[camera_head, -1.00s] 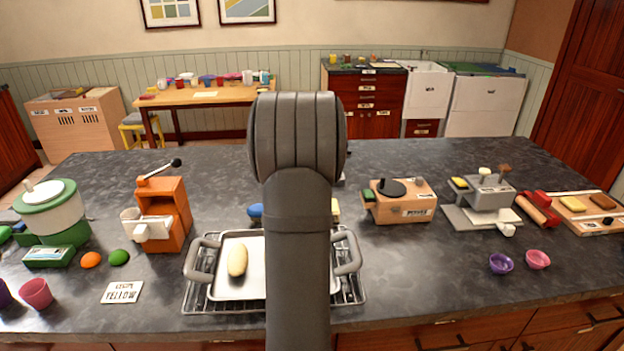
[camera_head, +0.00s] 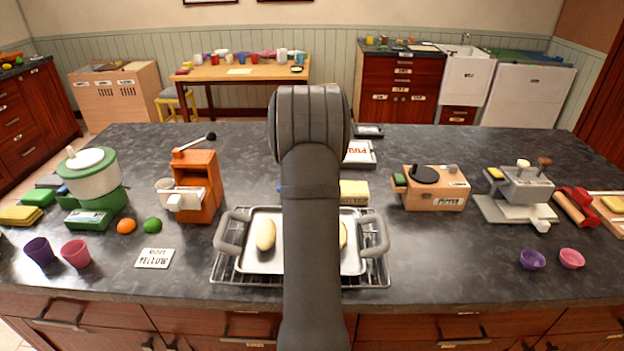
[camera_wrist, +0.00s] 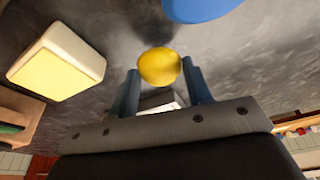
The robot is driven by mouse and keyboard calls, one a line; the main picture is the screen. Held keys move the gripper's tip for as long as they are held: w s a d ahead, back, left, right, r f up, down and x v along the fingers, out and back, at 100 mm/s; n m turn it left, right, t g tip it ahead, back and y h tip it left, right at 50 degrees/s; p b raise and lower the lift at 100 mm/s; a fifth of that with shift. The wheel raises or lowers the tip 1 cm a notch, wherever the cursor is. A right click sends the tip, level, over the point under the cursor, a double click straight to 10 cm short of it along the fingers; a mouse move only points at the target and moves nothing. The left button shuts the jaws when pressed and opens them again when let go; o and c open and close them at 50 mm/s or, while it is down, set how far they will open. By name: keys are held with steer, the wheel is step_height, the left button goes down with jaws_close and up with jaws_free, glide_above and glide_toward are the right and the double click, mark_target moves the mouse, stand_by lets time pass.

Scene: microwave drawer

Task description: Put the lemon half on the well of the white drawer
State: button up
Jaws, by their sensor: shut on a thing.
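In the wrist view my gripper (camera_wrist: 160,85) has its two blue-grey fingers closed on a yellow, rounded lemon half (camera_wrist: 159,67), held at the fingertips. In the head view my arm hides the gripper and the lemon half. A white drawer-like part (camera_head: 184,200) sticks out of the front of an orange machine (camera_head: 208,188), on the counter left of my arm. I cannot tell for certain that it is the white drawer, and its well is not clear.
A metal tray (camera_head: 262,212) with pale oval pieces sits on a rack below my arm. An orange fruit (camera_head: 126,226), a green fruit (camera_head: 152,225) and a card (camera_head: 155,258) lie left. A pale yellow block (camera_wrist: 58,62) and a blue thing (camera_wrist: 205,6) show in the wrist view.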

steer(key=shift+f, duration=1.35)
steer(key=shift+f, duration=0.15)
steer(key=o, duration=1)
steer(key=v, duration=1.1)
steer(key=shift+r, duration=0.3)
steer(key=shift+o, duration=0.4)
steer(key=shift+s+r, duration=0.1)
steer(key=shift+r, duration=0.25)
